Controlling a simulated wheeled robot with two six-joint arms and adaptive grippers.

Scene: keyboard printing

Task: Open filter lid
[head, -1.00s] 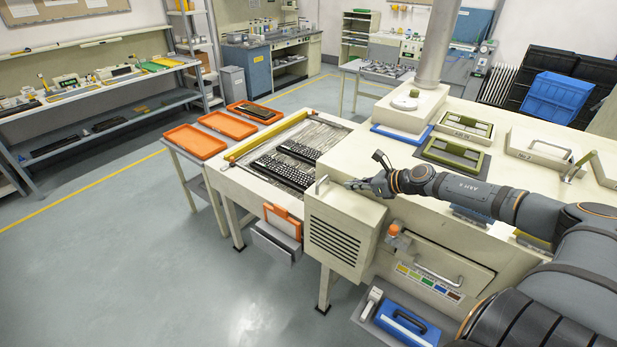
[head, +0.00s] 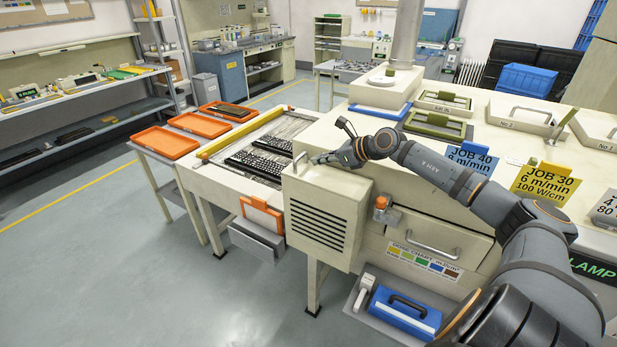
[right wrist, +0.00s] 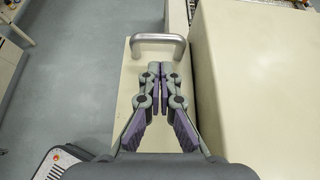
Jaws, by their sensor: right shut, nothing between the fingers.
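A cream filter box (head: 322,225) with dark slots in its front stands at the left end of the long cream machine. Its flat lid (head: 342,186) looks shut and bears a metal bar handle (head: 299,163) near its left edge. My right gripper (head: 316,160) is shut and empty just right of the handle, over the lid. In the right wrist view, the fingertips (right wrist: 160,69) are together, just short of the handle (right wrist: 158,38), with the cream lid (right wrist: 125,98) below. Whether they touch the lid is unclear. My left gripper is out of view.
The machine body (right wrist: 255,80) rises beside the lid. A conveyor bed with keyboards (head: 260,158) lies behind the box. An orange knob (head: 381,202) and a blue case (head: 400,310) are to its right. Open floor lies to the left.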

